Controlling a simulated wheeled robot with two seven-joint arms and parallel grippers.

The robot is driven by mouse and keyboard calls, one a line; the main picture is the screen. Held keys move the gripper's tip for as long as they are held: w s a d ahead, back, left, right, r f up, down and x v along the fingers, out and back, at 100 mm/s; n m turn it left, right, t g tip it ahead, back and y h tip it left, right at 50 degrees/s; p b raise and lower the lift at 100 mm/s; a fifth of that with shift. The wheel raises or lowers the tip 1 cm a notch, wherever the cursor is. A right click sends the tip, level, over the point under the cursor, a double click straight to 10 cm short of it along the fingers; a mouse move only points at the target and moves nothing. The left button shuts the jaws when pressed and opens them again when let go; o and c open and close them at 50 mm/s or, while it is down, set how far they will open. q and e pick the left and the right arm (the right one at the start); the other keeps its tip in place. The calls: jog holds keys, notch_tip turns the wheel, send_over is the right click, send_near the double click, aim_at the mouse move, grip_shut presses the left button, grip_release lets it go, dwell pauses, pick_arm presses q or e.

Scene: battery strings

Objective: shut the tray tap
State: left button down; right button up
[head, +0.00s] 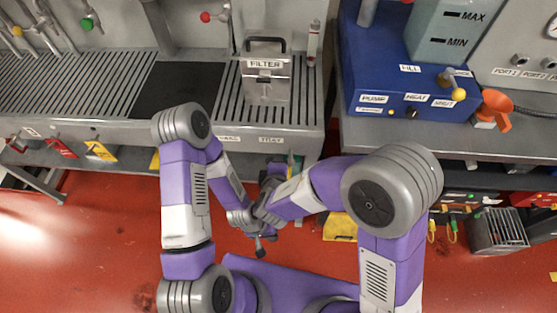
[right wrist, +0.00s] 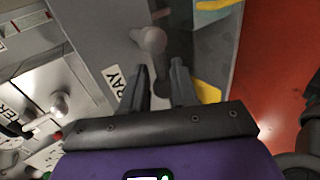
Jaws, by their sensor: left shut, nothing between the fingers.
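The TRAY label (head: 271,139) is on the front edge of the grey slatted bench in the head view; my arms cover much of the space below it. In the right wrist view a grey rounded tap (right wrist: 149,42) sticks out beside the partly cropped TRAY label (right wrist: 115,80). My right gripper (right wrist: 158,75) is open, its two dark fingers apart and just short of the tap, with nothing seen between them. My left gripper (head: 261,245) is shut and empty, low in front of the bench, close to my right wrist. Whether the fingers touch the tap cannot be told.
A FILTER box (head: 265,90) with a black handle stands on the slatted bench (head: 60,85). Red floor (head: 90,240) is clear at left.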

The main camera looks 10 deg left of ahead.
jog(key=v, duration=0.5)
jog(key=shift+s+p, duration=0.1)
jog(key=shift+p, duration=0.3)
jog(key=s+d+f+m+g+h+p, duration=0.3)
jog(key=s+d+f+m+g+h, duration=0.15)
jog(key=d+f+g, duration=0.5)
jog(key=s+d+f+m+g+y+p, duration=0.1)
jog(key=s+d+f+m+g+y, duration=0.1)
jog(key=s+m, duration=0.15)
jog(key=s+d+f+m+g+y+p, duration=0.1)
jog(key=s+d+f+m+g+y, duration=0.15)
jog(key=s, duration=0.25)
jog(key=w+d+f+m+t+y+p, duration=0.2)
jog(key=d+m, duration=0.3)
jog(key=m, duration=0.7)
jog(key=shift+w+d+f+t+p, duration=0.35)
jog(key=shift+w+f+t+p, duration=0.1)
jog(key=shift+w+f+t, duration=0.3)
